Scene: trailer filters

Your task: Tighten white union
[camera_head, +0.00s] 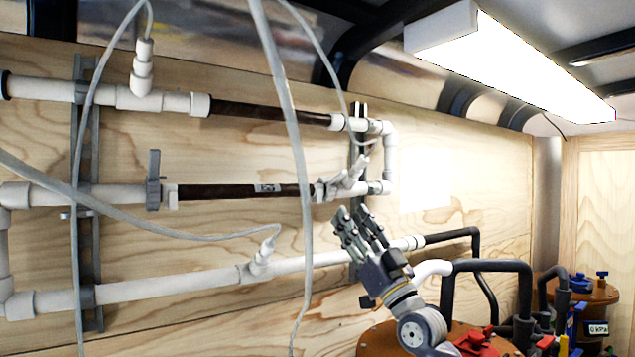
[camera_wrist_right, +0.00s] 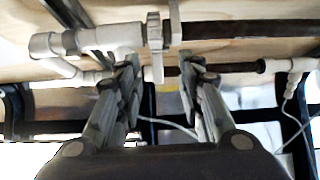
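A white fitting with a raised collar, apparently the white union (camera_head: 321,191), joins the dark middle pipe (camera_head: 230,192) to the white piping at its right end. In the right wrist view, the collar (camera_wrist_right: 156,45) shows edge-on beyond the fingers, beside a white tee. My right gripper (camera_head: 354,222) is just below this joint in the head view, fingers pointing up and to the left. In the wrist view my right gripper (camera_wrist_right: 163,72) has its fingers apart, with nothing held between them. It appears clear of the collar. My left gripper is not in view.
The pipes run along a plywood wall (camera_head: 450,240). A grey valve handle (camera_head: 154,180) stands on the middle pipe's left side. Thin hoses (camera_head: 296,150) hang across the view. Brown filter tanks (camera_head: 597,300) stand lower right. A lamp (camera_head: 510,60) hangs overhead.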

